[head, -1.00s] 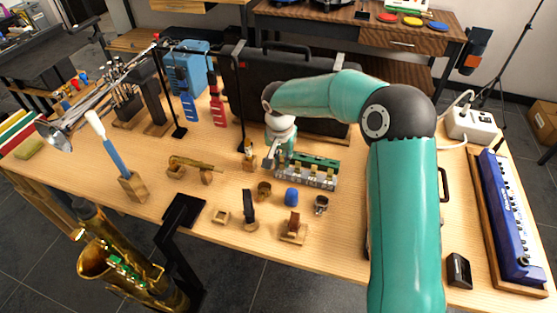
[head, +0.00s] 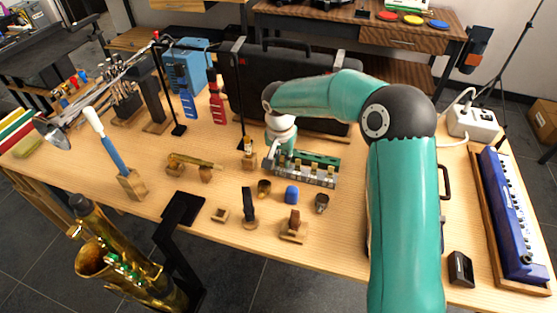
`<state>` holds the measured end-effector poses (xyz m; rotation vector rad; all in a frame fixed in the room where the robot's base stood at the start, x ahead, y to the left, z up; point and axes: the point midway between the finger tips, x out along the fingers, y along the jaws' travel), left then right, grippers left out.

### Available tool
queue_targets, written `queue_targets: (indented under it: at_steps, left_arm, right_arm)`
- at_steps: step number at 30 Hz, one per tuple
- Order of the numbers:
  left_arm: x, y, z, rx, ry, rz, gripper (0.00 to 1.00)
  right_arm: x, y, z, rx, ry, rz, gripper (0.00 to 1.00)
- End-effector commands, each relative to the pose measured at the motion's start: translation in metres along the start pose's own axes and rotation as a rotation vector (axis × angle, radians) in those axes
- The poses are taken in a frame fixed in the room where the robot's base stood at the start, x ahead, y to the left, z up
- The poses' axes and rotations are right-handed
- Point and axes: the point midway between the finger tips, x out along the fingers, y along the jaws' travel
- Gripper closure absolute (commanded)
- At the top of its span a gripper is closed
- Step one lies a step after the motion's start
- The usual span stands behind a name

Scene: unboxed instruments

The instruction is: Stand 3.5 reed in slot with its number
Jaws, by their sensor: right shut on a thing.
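The reed rack (head: 318,175), a green and grey slotted holder, stands mid-table with small pale reeds upright in it. Its slot numbers are too small to read. My right gripper (head: 270,158) is at the rack's left end, reaching down from my teal arm. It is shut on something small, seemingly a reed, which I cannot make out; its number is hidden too. I cannot tell whether the held piece touches the rack. My left gripper is not in view.
In front of the rack are a blue cap (head: 291,194), a metal ring (head: 321,203) and small wooden stands (head: 294,228). A black case (head: 300,85) stands behind. A blue instrument (head: 512,215) lies at right.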

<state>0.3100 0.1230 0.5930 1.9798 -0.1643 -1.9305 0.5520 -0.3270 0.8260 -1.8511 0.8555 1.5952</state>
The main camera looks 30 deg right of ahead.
Motion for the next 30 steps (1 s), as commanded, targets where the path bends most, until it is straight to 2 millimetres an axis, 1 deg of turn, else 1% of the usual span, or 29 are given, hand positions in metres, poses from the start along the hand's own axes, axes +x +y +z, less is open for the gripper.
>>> queue_targets:
  at_steps: [2,3,7,16,20,23,25,30]
  left_arm:
    - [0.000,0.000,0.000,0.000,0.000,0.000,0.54]
    - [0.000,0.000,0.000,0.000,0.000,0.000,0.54]
    - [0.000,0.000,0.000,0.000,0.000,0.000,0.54]
    - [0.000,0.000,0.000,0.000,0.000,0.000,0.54]
    - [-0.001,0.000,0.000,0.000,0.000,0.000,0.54]
    - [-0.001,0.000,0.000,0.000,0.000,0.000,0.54]
    - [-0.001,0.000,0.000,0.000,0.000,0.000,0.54]
    - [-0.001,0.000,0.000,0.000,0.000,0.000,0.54]
  right_arm:
    - [0.000,0.000,0.000,0.000,0.000,0.000,0.94]
    - [0.000,0.000,0.000,0.000,0.000,0.000,0.78]
    - [0.000,0.000,0.000,0.000,0.000,0.000,0.56]
    - [-0.001,0.000,0.000,0.000,0.000,0.000,0.55]
    - [-0.007,-0.001,0.000,0.000,0.002,-0.002,0.55]
    - [-0.020,-0.001,-0.001,0.000,0.003,-0.002,0.55]
    - [-0.031,-0.001,-0.001,0.000,0.004,-0.003,0.55]
    - [-0.066,-0.001,-0.001,0.001,0.004,-0.005,0.55]
